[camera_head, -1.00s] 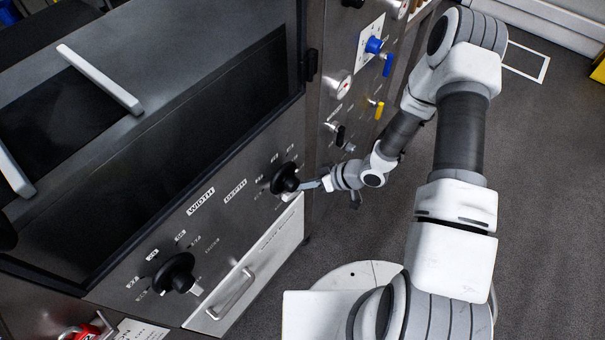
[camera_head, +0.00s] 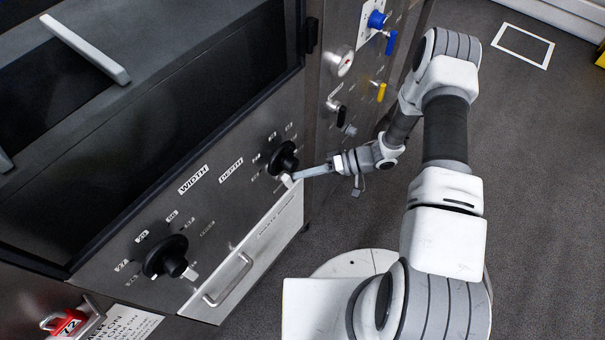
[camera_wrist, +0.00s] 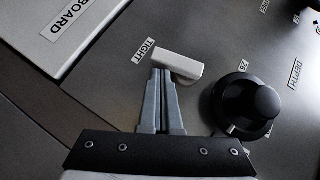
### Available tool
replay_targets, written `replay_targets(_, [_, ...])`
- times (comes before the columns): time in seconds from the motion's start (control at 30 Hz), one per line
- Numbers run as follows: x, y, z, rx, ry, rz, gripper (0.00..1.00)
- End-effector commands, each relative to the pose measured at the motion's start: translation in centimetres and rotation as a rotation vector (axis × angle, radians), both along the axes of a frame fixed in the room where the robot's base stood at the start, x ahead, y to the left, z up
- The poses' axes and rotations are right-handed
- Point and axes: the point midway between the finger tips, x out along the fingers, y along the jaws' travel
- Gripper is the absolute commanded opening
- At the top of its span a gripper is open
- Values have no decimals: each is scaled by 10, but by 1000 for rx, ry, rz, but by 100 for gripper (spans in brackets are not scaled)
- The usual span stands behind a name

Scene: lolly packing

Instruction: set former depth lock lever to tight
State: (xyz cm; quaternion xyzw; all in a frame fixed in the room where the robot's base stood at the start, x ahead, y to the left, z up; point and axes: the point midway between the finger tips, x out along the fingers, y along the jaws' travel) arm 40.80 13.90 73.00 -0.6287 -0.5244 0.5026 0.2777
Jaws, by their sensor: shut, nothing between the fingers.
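The depth lock lever is a small white bar (camera_wrist: 178,64) beside the black depth knob (camera_wrist: 246,104) in the wrist view. Its upper left end lies by the TIGHT label (camera_wrist: 144,51). In the head view the lever (camera_head: 287,181) shows just below the depth knob (camera_head: 284,158). My gripper (camera_wrist: 161,72) is shut and empty, its fingertips right at the lever's near side; touching looks likely but I cannot be sure. In the head view my gripper (camera_head: 296,176) reaches the lever from the right.
The width knob (camera_head: 166,257) with its own white lever (camera_head: 190,273) is at lower left. A light panel with a handle (camera_head: 228,280) lies below the knobs. Black, yellow (camera_head: 381,91) and blue (camera_head: 390,42) levers stand on the side panel. Open floor lies to the right.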

Motion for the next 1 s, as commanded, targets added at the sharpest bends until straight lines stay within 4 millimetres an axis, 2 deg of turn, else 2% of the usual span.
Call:
replay_targets(0.43, [1,0,17,-2,-3,-2,0])
replay_targets(1.0, [0,1,17,-2,-3,-2,0])
